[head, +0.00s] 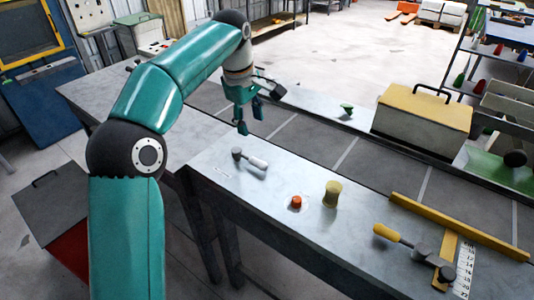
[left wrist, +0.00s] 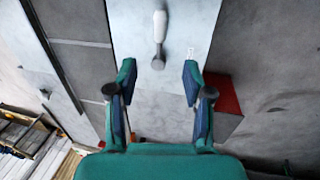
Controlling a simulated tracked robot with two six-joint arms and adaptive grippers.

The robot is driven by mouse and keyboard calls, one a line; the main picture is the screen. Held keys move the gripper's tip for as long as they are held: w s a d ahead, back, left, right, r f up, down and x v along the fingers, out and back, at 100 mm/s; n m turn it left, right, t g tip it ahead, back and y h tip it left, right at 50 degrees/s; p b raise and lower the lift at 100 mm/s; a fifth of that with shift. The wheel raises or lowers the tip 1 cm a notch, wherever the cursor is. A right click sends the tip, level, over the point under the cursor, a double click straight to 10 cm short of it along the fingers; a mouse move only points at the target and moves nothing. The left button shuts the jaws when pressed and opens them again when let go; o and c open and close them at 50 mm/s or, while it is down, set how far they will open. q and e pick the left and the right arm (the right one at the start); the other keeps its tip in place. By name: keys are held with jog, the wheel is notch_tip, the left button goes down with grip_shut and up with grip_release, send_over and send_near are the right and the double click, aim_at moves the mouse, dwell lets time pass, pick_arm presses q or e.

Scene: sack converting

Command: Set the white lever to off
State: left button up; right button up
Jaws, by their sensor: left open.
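The white lever (head: 257,162) lies low over the grey metal bench top, its dark round pivot at its left end and its white handle pointing right. In the left wrist view the white lever (left wrist: 160,25) is ahead of the fingertips, with its dark end nearest me. My left gripper (head: 250,117) is open and empty, above and behind the lever in the head view, apart from it. In the left wrist view the left gripper (left wrist: 158,77) has its two fingers spread, in line with the lever. My right gripper is in neither view.
A green knob (head: 347,108) and a yellow-lidded box (head: 424,117) lie across the dark conveyor (head: 385,154). A small label sits near the lever.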

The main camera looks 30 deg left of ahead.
aim_at(259, 162)
pick_arm(q)
jog(key=w+f, duration=0.1)
jog(key=f, duration=0.4)
jog(key=w+f, duration=0.1)
jog(key=f, duration=0.4)
jog(key=w+f, duration=0.1)
jog(key=f, duration=0.5)
jog(key=shift+d, duration=0.15)
grip_shut()
